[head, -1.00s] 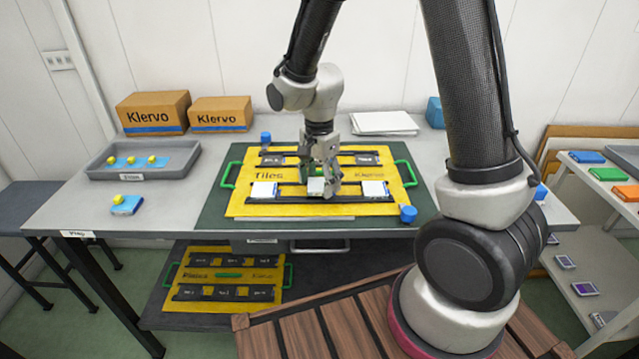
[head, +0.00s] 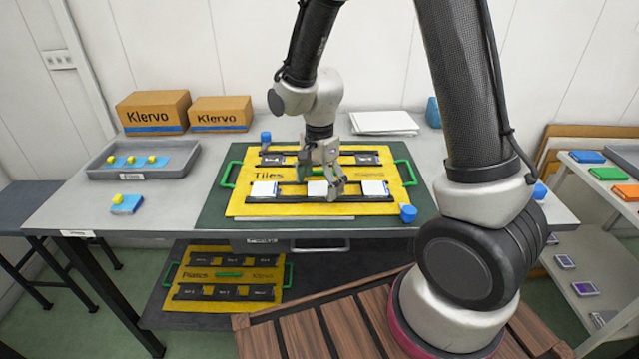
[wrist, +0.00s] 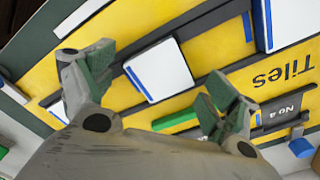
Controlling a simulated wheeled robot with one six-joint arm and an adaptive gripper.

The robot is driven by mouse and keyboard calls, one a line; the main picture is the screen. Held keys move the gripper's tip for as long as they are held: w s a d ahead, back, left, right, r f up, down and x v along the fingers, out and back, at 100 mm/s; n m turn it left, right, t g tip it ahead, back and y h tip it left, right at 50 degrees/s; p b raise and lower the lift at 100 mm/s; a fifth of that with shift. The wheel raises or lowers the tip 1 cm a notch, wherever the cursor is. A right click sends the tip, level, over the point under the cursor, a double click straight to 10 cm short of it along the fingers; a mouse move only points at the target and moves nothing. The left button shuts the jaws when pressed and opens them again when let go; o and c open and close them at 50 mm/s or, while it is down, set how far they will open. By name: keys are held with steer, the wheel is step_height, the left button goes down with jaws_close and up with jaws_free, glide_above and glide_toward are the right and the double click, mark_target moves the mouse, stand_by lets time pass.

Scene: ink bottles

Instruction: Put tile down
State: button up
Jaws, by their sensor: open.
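The yellow board marked Tiles (head: 315,172) lies on the green mat on the table. Its front row holds three white tiles: the left tile (head: 264,189), the middle tile (head: 317,189) and the right tile (head: 374,188). My gripper (head: 321,178) is open and empty over the middle tile. In the wrist view my gripper (wrist: 155,85) has its green-padded fingers spread wide. The middle tile (wrist: 158,68), white with a blue edge stripe, lies in the dark rail between and beyond them. The left tile (wrist: 290,22) shows at the top right there.
A grey tray (head: 143,160) with yellow-knobbed pieces stands at the left. Another knobbed blue piece (head: 126,204) lies in front of it. Two Klervo boxes (head: 220,114) and a white stack (head: 384,122) are at the back. A blue knob (head: 408,213) is at the board's front right corner.

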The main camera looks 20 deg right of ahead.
mark_target(320, 188)
step_height(320, 188, up, 12)
steer(key=s+d+r+n+t, duration=0.2)
steer(key=s+d+r+n, duration=0.4)
steer(key=s, duration=0.3)
steer(key=s+d+r+n+t, duration=0.2)
steer(key=s+d+r+n, duration=0.4)
steer(key=s+d, duration=0.3)
steer(key=shift+s+n, duration=0.3)
steer(key=shift+s, duration=0.2)
